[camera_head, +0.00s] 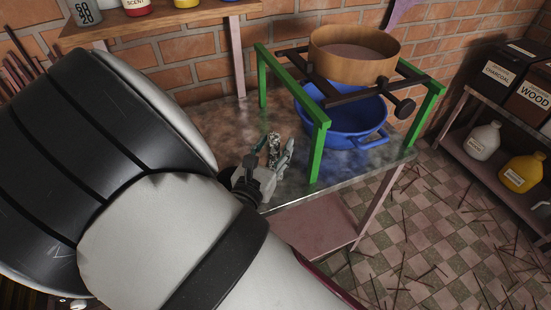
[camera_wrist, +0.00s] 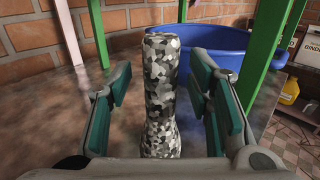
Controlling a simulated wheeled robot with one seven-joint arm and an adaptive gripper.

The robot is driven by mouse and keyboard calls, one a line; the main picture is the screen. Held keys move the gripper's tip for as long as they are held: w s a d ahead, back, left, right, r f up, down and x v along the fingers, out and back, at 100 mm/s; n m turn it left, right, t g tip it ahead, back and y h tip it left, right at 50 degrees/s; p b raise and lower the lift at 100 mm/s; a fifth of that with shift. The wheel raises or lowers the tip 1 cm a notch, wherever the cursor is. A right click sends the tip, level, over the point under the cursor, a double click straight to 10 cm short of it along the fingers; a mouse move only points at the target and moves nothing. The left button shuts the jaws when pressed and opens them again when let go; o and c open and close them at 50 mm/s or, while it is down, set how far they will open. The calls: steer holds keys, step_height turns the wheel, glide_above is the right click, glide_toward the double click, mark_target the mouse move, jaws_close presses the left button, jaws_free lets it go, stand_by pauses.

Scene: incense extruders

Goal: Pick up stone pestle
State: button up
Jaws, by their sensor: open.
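The stone pestle (camera_wrist: 160,95) has a mottled grey, black and white surface. In the wrist view it stands upright between the two open fingers of my gripper (camera_wrist: 162,100), with clear gaps on both sides. Its lower end is hidden behind the gripper body. In the head view my gripper (camera_head: 276,158) is low over the metal table, and the pestle (camera_head: 273,145) shows small between its fingers. My own arm covers much of the left of the head view.
A green stand (camera_head: 319,150) holds a wooden sieve (camera_head: 352,68) above a blue basin (camera_head: 345,120), close behind the pestle. The metal table's (camera_head: 225,125) surface is bare left of the stand. A shelf with bottles (camera_head: 483,141) and boxes stands at right.

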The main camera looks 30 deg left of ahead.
jaws_close()
steer(key=shift+w, duration=0.1)
steer(key=shift+r, duration=0.15)
